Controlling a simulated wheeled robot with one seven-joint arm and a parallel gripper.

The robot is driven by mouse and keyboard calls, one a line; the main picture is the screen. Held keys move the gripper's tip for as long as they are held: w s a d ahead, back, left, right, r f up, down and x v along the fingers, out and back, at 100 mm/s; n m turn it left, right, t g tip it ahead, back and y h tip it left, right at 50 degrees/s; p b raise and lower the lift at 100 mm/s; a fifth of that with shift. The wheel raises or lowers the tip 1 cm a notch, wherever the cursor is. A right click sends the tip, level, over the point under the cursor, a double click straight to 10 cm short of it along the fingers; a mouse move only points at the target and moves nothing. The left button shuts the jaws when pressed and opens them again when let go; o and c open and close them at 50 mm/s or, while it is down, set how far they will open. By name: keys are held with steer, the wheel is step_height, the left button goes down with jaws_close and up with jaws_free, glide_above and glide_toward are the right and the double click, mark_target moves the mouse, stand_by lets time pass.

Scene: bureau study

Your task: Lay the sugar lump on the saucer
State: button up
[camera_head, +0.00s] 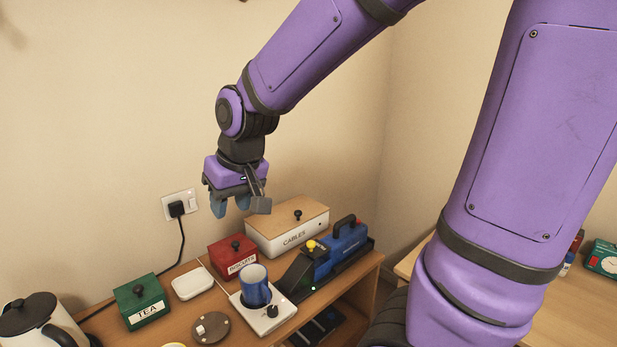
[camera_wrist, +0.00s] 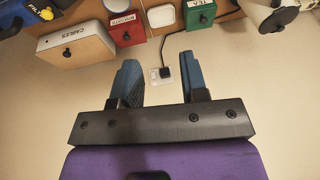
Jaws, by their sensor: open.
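My gripper (camera_head: 231,205) is open and empty, high above the back of the bureau near the wall. Its two blue fingers stand apart in the wrist view (camera_wrist: 158,68), with only wall and socket behind them. A brown round disc (camera_head: 217,336) lies at the bureau's front with a small whitish piece (camera_head: 201,329) on it. The piece may be the sugar lump, but it is too small to be sure. A pale, yellow-rimmed thing (camera_head: 174,345) is cut off by the bottom edge; I cannot tell whether it is the saucer.
A blue mug (camera_head: 255,291) stands on a white square base (camera_head: 270,319). Behind are a red biscuit box (camera_head: 232,258), a CABLES box (camera_head: 290,228), a blue machine (camera_head: 340,246), a white dish (camera_head: 193,283), a green tea box (camera_head: 143,305) and a kettle (camera_head: 30,318). A socket (camera_head: 180,206) holds a plug.

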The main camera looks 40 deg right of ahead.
steer(key=s+d+r, duration=0.2)
steer(key=s+r, duration=0.2)
steer(key=s, duration=0.3)
steer(key=s+d+r+t+h, duration=0.1)
steer(key=s+d+r, duration=0.2)
steer(key=s, duration=0.5)
steer(key=shift+s+r+t, duration=0.15)
steer(key=shift+r+t, duration=0.15)
steer(key=shift+r, duration=0.4)
